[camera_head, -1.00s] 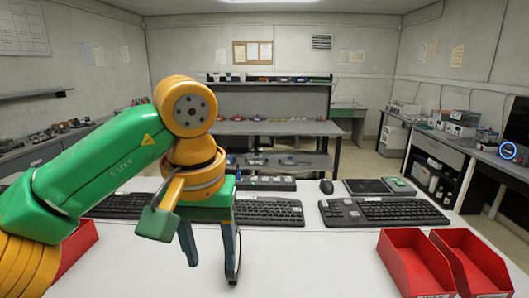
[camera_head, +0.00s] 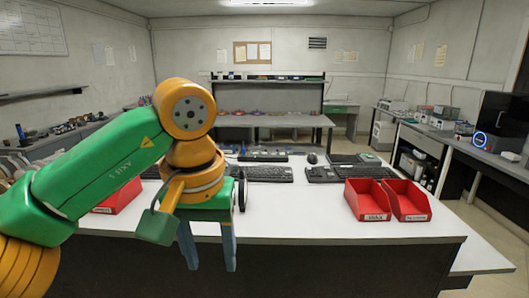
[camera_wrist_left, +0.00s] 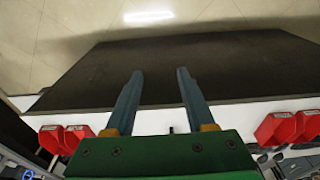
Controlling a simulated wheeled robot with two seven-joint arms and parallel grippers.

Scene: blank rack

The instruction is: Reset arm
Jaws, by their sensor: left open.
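My left arm comes in from the left, green and orange. My left gripper (camera_head: 209,268) is open and empty, with its two blue-grey fingers pointing down in front of the desk's near edge. In the left wrist view the same gripper (camera_wrist_left: 160,76) shows its fingers spread with nothing between them, over the desk's dark front panel (camera_wrist_left: 230,62). My right gripper is not in view.
The white desk (camera_head: 300,212) stands ahead. Two red bins (camera_head: 367,200) are at its right and one red bin (camera_head: 117,200) at its left, partly behind my arm. Keyboards (camera_head: 268,174) and a mouse (camera_head: 312,158) lie farther back. Floor is clear right of the desk.

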